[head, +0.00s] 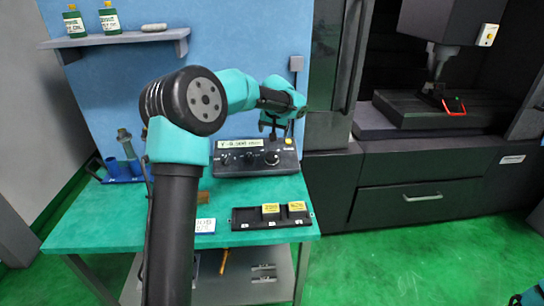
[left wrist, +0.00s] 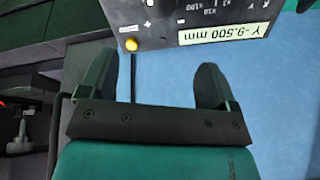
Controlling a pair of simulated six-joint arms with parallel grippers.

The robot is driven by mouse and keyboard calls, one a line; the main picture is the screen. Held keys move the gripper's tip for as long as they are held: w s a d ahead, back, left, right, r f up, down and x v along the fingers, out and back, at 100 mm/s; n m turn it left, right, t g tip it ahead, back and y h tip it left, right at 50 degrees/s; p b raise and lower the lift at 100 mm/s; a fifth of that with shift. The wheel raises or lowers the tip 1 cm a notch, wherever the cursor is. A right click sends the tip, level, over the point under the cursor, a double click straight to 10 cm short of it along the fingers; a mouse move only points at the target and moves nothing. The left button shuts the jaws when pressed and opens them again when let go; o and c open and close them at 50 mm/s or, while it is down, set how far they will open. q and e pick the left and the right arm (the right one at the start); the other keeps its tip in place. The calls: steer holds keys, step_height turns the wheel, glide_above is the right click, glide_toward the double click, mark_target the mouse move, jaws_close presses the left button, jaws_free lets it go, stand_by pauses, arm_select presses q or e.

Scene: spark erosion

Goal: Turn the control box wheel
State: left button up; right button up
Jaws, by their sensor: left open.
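The dark control box (head: 232,168) stands on the teal table against the blue wall. Its round wheel (head: 272,158) is on the right of its face, and small selector knobs sit further left. A lit display strip (head: 240,144) runs along the top; in the left wrist view it (left wrist: 225,35) reads Y -9.500 mm. My left gripper (head: 275,128) is above the box, over the wheel side. In the left wrist view the fingers (left wrist: 155,78) are apart with nothing between them. My right gripper is not in view.
A black tray (head: 258,222) with yellow-labelled blocks lies in front of the box. A white sign (head: 205,226) and blue cups (head: 125,168) are to the left. A shelf with bottles (head: 115,41) hangs above. The dark machine (head: 420,170) stands right of the table.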

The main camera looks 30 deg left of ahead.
mark_target(272, 155)
arm_select(q)
steer(key=n, duration=0.4)
steer(key=x, duration=1.7)
steer(key=shift+w+a+f, duration=0.1)
steer(key=shift+f, duration=0.05)
steer(key=shift+c, duration=0.4)
steer(key=c, duration=0.7)
steer(key=shift+c, duration=0.4)
steer(key=shift+m, duration=0.3)
